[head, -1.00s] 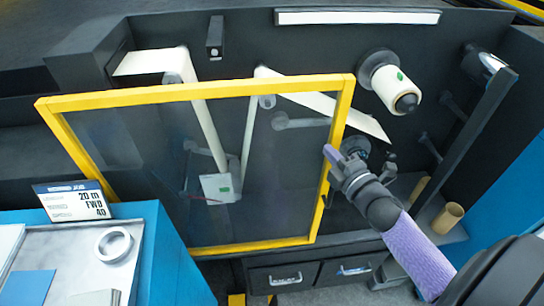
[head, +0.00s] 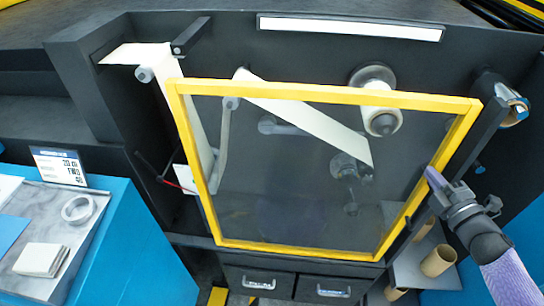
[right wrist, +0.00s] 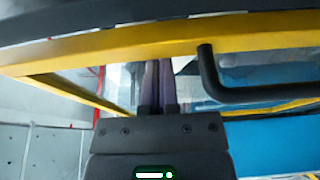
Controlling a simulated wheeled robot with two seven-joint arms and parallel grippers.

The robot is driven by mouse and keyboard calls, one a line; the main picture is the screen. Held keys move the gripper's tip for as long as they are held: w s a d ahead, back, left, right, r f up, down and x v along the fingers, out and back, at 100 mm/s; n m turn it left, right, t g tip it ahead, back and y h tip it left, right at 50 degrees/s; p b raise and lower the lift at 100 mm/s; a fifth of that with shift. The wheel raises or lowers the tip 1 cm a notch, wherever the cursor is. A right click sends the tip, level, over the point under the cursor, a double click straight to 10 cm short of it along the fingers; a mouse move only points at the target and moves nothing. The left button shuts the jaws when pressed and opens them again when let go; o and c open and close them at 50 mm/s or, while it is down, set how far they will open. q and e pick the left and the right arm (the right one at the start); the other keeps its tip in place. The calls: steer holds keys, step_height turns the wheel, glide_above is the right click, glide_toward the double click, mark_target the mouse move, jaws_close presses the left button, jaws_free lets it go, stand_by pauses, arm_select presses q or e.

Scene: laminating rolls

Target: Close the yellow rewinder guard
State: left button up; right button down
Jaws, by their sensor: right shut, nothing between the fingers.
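The yellow rewinder guard (head: 325,92), a yellow frame with a clear panel, stands across the front of the dark machine in the head view. Its right edge is beside the dark right side post. Its yellow bar also crosses the right wrist view (right wrist: 120,45), with a black bent handle (right wrist: 208,75) on it. My right gripper (head: 432,178) is shut and empty at the guard's right edge. In the right wrist view its fingers (right wrist: 158,75) reach up to the bar beside the handle; contact is unclear. My left gripper is out of view.
A white roll (head: 383,118) and a web strip (head: 300,112) lie behind the panel. Cardboard cores (head: 438,261) stand at the lower right. A blue bench (head: 110,250) with a sign (head: 60,166) is at the left. Drawers (head: 290,285) are below the guard.

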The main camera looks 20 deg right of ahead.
steer(key=shift+s+d, duration=0.25)
steer(key=shift+d, duration=0.3)
steer(key=shift+s+d, duration=0.2)
steer(key=shift+d, duration=0.3)
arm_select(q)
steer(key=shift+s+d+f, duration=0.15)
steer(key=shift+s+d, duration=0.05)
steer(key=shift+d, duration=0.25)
arm_select(e)
steer(key=shift+d, duration=0.1)
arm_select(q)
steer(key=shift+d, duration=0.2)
